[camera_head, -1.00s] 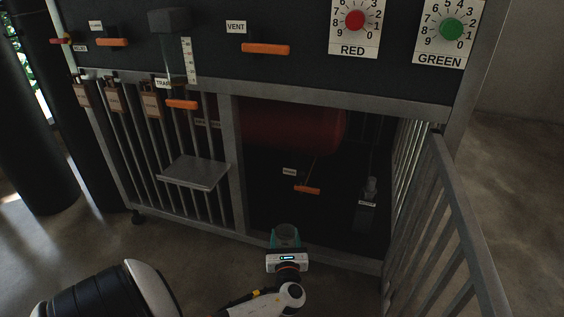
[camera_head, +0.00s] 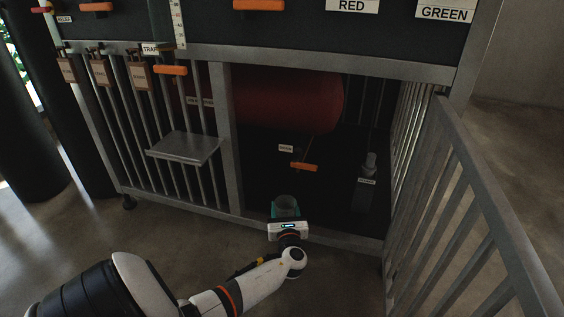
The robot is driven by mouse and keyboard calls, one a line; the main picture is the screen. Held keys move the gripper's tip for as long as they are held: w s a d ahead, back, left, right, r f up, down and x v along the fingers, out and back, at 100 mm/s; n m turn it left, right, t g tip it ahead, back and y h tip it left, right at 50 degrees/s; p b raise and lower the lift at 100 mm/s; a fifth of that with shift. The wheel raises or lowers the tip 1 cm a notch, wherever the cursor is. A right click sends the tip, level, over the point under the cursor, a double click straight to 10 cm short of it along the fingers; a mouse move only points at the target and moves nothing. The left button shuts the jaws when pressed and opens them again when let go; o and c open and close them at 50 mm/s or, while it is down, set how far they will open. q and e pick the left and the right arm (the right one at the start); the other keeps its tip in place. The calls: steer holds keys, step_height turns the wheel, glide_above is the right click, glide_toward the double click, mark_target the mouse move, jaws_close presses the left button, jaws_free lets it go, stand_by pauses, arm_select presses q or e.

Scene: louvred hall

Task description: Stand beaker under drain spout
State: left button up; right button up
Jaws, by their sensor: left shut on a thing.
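The beaker (camera_head: 286,203) is a greenish-grey cup at the front sill of the open cabinet bay. My left gripper (camera_head: 286,214) is shut on it, and its white hand hides the lower part. The beaker looks upright. Behind and above it, inside the dark bay, is an orange-handled valve (camera_head: 304,167) with a small white label (camera_head: 286,148). It is under a red tank (camera_head: 290,103). The drain spout itself is too dark to make out. My right gripper is not in view.
The bay's barred gate (camera_head: 468,190) stands open on the right. A grey post (camera_head: 226,150) bounds the bay on the left, and a sill (camera_head: 340,237) crosses its front. A bottle-like object (camera_head: 370,163) stands inside at right. A small shelf (camera_head: 184,148) juts out at left.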

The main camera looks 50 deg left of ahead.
arm_select(q)
steer(key=shift+w+a+f+b, duration=0.15)
steer(key=shift+w+a+b, duration=0.15)
steer(key=shift+w, duration=0.1)
steer(key=shift+w+a+f+b, duration=0.1)
steer(key=shift+w+a+b, duration=0.05)
steer(key=shift+w+b, duration=0.2)
steer(key=w+a+b, duration=0.2)
steer(key=w+b, duration=0.1)
steer(key=w+a+b, duration=0.1)
steer(key=w, duration=0.1)
steer(key=shift+w+f, duration=0.15)
steer(key=w+a+b, duration=0.1)
steer(key=b, duration=0.1)
steer(key=w+b, duration=0.2)
steer(key=w+a+b, duration=0.1)
steer(key=w+b, duration=0.1)
steer(key=shift+a+f, duration=0.15)
steer(key=shift+a, duration=0.15)
steer(key=shift+w+a, duration=0.1)
steer(key=shift+w, duration=0.05)
steer(key=shift+f, duration=0.5)
steer(key=shift+f, duration=0.25)
steer(key=o, duration=1)
steer(key=shift+o, duration=0.2)
